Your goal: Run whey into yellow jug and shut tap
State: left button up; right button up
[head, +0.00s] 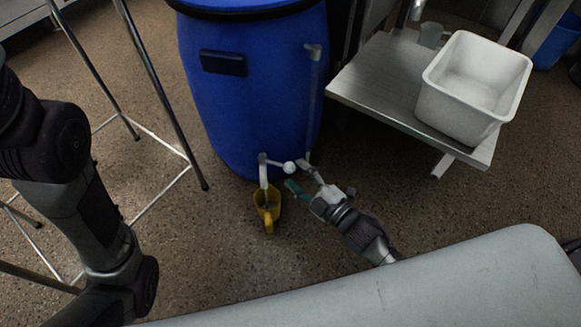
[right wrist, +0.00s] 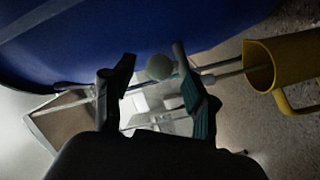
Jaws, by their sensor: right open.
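The blue barrel (head: 245,95) stands upright on the floor and also fills the top of the right wrist view (right wrist: 130,40). Low on its front is a tap with a pale spout (head: 263,172) and a lever ending in a white ball (head: 290,168). The yellow jug (head: 274,206) stands below the spout, its handle toward me; it also shows in the right wrist view (right wrist: 285,62). I cannot tell whether whey is running. My right gripper (head: 297,174) is open, with the white ball (right wrist: 159,67) between its fingertips (right wrist: 153,58). My left gripper is out of view.
A steel low table (head: 375,85) at right bears a white tub (head: 470,90). A metal-legged stand (head: 150,75) is left of the barrel. A pale surface (head: 430,290) crosses the front. Speckled floor around the jug is clear.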

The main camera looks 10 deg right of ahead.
jog(key=v, duration=0.8)
jog(key=shift+s, duration=0.2)
jog(key=shift+d+r, duration=0.1)
